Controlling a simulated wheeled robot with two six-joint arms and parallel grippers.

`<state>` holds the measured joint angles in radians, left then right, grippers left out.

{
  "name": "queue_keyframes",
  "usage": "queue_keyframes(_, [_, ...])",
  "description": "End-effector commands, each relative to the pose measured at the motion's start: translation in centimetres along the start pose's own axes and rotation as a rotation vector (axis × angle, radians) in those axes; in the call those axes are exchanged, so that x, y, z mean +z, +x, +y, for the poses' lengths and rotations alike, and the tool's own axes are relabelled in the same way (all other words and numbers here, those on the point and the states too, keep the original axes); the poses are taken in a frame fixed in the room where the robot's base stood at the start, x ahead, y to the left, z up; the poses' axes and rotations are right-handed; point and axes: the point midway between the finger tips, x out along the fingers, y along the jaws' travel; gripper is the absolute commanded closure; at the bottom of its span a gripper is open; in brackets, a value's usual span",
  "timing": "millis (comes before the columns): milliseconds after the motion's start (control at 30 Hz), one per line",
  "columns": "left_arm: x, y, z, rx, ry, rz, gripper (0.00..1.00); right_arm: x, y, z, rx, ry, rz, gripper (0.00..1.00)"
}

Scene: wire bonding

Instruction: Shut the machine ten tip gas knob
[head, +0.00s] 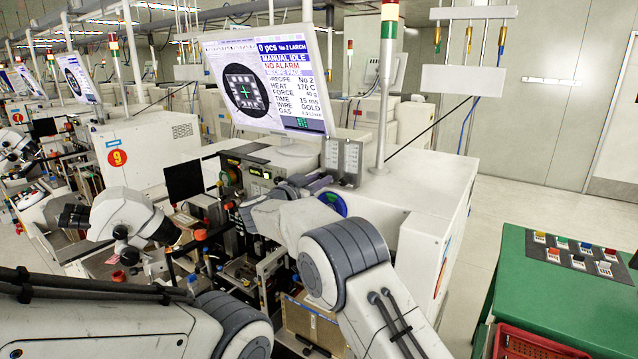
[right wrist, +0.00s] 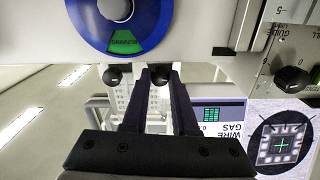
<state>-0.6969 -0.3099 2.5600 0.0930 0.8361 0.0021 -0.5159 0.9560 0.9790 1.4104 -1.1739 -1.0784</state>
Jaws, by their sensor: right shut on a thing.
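The machine (head: 440,215) stands in front of me, its screen above reading "MANUAL IDLE" and "NO ALARM". In the right wrist view, a small dark knob (right wrist: 160,76) sits on a pale stem between the fingertips of my right gripper (right wrist: 167,72), which is shut on it. A similar dark knob (right wrist: 116,77) is just left of the fingers, apart from them. I cannot read a label on either knob. In the head view, my right gripper (head: 310,184) is against the machine's front, and the held knob is hidden there. My left arm shows at lower left; its gripper is out of view.
A blue dial with a green "RUNNING" label (right wrist: 118,20) is close to the fingers. The screen (head: 265,85) hangs above. A microscope (head: 125,220) stands left. A green table (head: 560,285) with small coloured-topped parts is at right; the floor behind it is clear.

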Motion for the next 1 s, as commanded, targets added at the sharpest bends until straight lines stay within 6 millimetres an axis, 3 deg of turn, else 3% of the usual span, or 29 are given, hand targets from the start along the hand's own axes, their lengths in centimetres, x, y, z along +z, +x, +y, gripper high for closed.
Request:
queue_keyframes(667, [0.02, 0.36, -0.03, 0.000, 0.000, 0.000, 1.00, -0.09, -0.02, -0.03, -0.001, 0.082, 0.001, 1.00])
queue_keyframes(700, [0.02, 0.36, -0.03, 0.000, 0.000, 0.000, 1.00, -0.09, -0.02, -0.03, -0.001, 0.081, 0.001, 0.70])
queue_keyframes(733, [0.02, 0.36, -0.03, 0.000, 0.000, 0.000, 1.00, -0.08, -0.02, -0.03, -0.001, 0.081, 0.001, 0.61])
queue_keyframes(1000, [0.02, 0.38, -0.03, 0.000, 0.000, 0.000, 1.00, -0.04, -0.02, -0.01, 0.000, 0.080, 0.000, 0.61])
